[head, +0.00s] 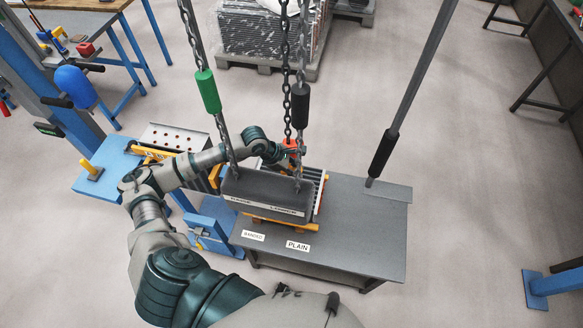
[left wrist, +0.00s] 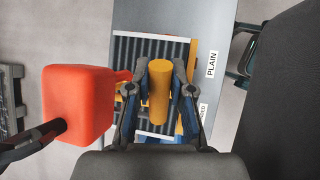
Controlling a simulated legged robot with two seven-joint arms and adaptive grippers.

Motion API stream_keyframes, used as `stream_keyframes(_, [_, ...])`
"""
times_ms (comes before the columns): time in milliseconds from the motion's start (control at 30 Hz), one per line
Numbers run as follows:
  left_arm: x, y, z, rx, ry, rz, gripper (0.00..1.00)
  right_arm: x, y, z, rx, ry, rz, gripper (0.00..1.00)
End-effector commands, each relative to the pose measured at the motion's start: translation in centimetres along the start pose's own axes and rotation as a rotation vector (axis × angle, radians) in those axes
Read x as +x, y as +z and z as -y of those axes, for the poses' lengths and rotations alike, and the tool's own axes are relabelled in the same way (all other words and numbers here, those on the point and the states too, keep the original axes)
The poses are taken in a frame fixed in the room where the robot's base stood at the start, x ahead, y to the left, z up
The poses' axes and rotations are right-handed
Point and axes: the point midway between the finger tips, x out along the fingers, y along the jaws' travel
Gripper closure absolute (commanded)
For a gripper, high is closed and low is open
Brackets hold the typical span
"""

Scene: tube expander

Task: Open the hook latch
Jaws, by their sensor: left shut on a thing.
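My left gripper (head: 281,160) is beside the red hook block (head: 290,145), which hangs on a dark chain in the head view. In the left wrist view, its two fingers stand on either side of an orange-yellow cylinder (left wrist: 160,84) and are shut on it. The red block (left wrist: 77,105) is left of the fingers there, apart from the cylinder. I cannot make out the hook or its latch in either view. My right gripper is not in view.
A dark box (head: 264,193) hangs on chains in front of my gripper and partly hides the slatted rack (head: 318,185). The rack stands on a grey table (head: 350,235) with PLAIN and BANDED labels. A rod with a black grip (head: 384,152) is to the right. Blue equipment is to the left.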

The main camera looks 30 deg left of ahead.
Motion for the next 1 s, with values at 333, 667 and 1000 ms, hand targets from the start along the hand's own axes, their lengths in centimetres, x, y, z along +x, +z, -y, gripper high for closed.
stream_keyframes(333, [0.3,-0.7,0.1,0.007,-0.005,-0.06,1.0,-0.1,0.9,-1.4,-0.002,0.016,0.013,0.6])
stream_keyframes(667, [0.5,-0.5,0.3,0.007,-0.005,-0.066,1.0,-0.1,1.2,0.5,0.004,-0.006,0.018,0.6])
stream_keyframes(1000, [0.3,-0.4,0.1,0.008,-0.002,-0.06,0.53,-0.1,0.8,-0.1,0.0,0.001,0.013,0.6])
